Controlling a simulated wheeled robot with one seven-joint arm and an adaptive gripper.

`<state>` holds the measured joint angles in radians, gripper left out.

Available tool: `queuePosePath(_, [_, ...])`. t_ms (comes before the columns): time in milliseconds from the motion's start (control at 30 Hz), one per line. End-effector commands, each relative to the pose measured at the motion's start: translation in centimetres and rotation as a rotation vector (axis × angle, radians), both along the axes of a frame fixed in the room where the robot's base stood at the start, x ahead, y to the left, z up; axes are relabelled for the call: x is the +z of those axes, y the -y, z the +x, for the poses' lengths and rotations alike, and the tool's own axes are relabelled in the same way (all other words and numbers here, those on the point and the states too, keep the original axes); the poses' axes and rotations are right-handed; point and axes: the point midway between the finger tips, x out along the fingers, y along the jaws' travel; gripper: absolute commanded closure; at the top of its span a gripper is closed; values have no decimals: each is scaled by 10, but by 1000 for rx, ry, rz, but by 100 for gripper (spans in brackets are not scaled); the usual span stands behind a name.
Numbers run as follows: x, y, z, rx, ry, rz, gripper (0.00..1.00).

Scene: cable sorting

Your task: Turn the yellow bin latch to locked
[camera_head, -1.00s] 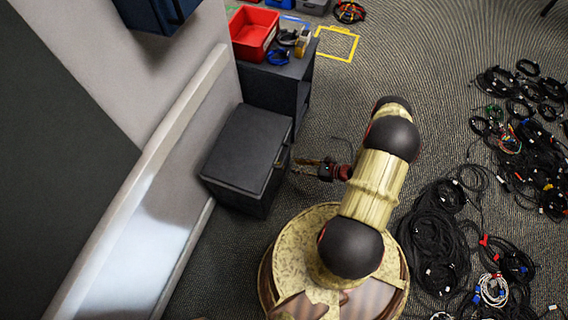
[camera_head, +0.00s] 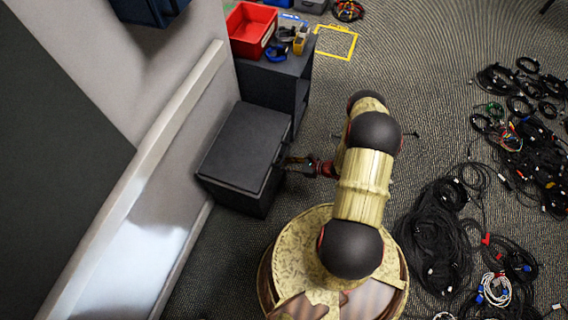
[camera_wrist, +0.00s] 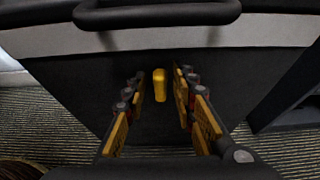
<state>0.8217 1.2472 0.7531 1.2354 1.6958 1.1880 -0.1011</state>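The yellow latch (camera_wrist: 159,85) shows in the wrist view as a small upright yellow piece on the dark front of the bin (camera_wrist: 80,82). My gripper (camera_wrist: 158,92) is open, with one finger to the left of the latch and one to the right. Gaps show between the latch and both fingers, and I cannot tell how far in front of the latch the fingertips are. In the head view, my gripper (camera_head: 290,162) is at the right side of the dark bin (camera_head: 240,148); the latch is hidden there.
A black bar handle (camera_wrist: 157,14) crosses the bin front above the latch. A dark cabinet (camera_head: 275,80) behind carries a red tray (camera_head: 252,30). A wall stands left of the bin. Piles of black cables (camera_head: 440,225) lie on the carpet at right.

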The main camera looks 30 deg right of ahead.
Motion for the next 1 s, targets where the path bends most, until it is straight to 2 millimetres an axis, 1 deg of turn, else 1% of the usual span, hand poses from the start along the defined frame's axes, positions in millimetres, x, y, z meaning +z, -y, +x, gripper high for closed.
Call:
queuePosePath(33, [0, 0, 0, 0, 0, 0, 78])
queuePosePath(400, [0, 0, 0, 0, 0, 0, 99])
queuePosePath(433, [0, 0, 0, 0, 0, 0, 100])
queuePosePath(767, [0, 0, 0, 0, -1, 2, 100])
queuePosePath(1000, [0, 1, 1, 0, -35, 45, 100])
